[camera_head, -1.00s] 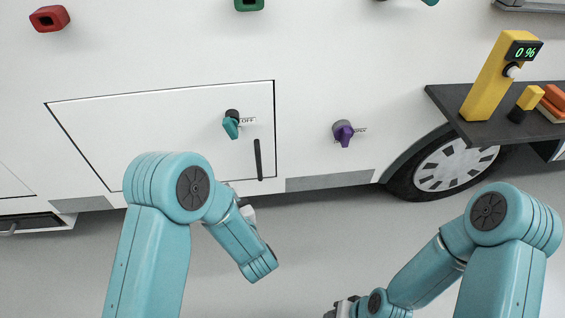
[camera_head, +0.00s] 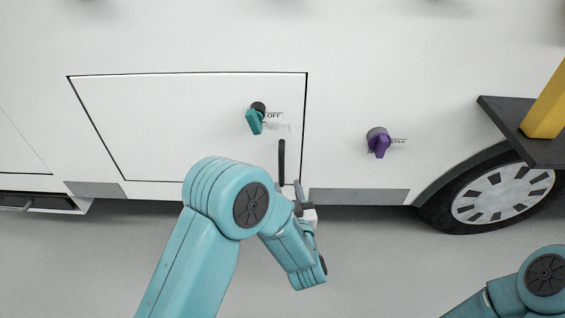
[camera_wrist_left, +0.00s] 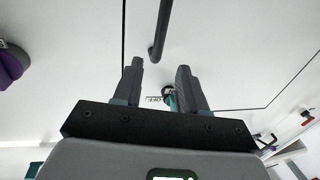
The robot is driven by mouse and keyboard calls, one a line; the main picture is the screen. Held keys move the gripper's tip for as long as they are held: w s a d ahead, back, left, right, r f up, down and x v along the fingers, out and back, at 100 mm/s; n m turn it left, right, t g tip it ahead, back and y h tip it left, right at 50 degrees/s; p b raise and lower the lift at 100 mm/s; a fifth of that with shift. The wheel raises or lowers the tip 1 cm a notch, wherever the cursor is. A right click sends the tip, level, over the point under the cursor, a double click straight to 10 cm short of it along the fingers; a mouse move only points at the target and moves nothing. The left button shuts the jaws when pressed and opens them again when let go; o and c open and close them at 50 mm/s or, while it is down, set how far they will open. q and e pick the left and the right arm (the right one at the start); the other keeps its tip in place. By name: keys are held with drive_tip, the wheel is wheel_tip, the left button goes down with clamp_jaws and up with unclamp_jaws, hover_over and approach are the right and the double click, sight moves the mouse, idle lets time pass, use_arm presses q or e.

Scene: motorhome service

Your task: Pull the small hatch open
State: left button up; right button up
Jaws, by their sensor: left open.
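The small hatch (camera_head: 180,120) is a white panel with a dark outline in the vehicle's side, and it looks closed. Its dark upright bar handle (camera_head: 282,162) is near its right edge. My left gripper (camera_head: 292,190) is open just below the handle's lower end, partly hidden by its own arm. In the left wrist view, its two grey fingers (camera_wrist_left: 161,78) are apart with nothing between them, and the handle (camera_wrist_left: 160,32) lies ahead, lined up with the gap. My right gripper is outside both views; only part of its arm shows at lower right.
A teal knob (camera_head: 255,119) marked OFF sits on the hatch above the handle. A purple knob (camera_head: 379,143) is on the wall to the right. A wheel (camera_head: 502,195) and a dark shelf (camera_head: 510,125) with a yellow post (camera_head: 548,105) are at right. The floor below is clear.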

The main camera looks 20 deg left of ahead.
sight(282, 163)
use_arm(q)
drive_tip(key=b+x, duration=0.1)
drive_tip(key=x, duration=0.9)
drive_tip(key=shift+w+a, duration=0.1)
drive_tip(key=shift+w, duration=0.25)
clamp_jaws()
